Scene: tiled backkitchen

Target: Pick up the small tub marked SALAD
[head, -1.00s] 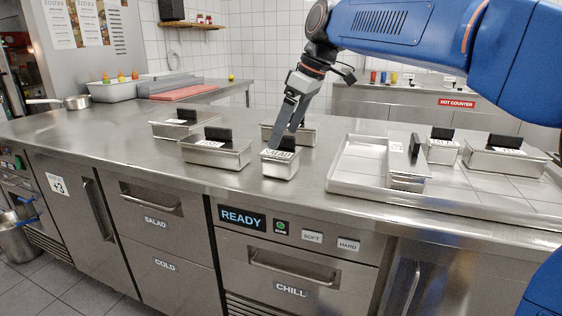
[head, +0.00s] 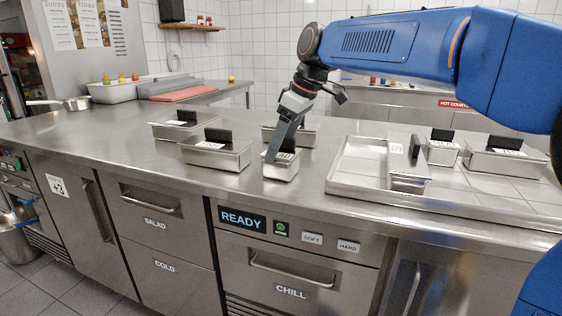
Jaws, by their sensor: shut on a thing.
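The small steel tub (head: 281,172) with a black upright tab and a white label stands on the counter, near the middle of the head view. Its label is partly hidden by my gripper and too small to read surely now; in the earlier frame it looks like SALAD. My gripper (head: 272,156) reaches down from the upper right, with its fingers at the tub's tabbed top. It is shut on the tub. The tub appears to rest on the counter; I see no clear gap beneath it. The far finger is mostly hidden.
Larger steel tubs stand close by: one at left (head: 216,156), one further left (head: 176,129), one behind (head: 306,138). A wide tray (head: 345,184) at right holds a narrow tub (head: 408,180), a small tub (head: 442,155) and a larger one (head: 505,163). The front counter strip is clear.

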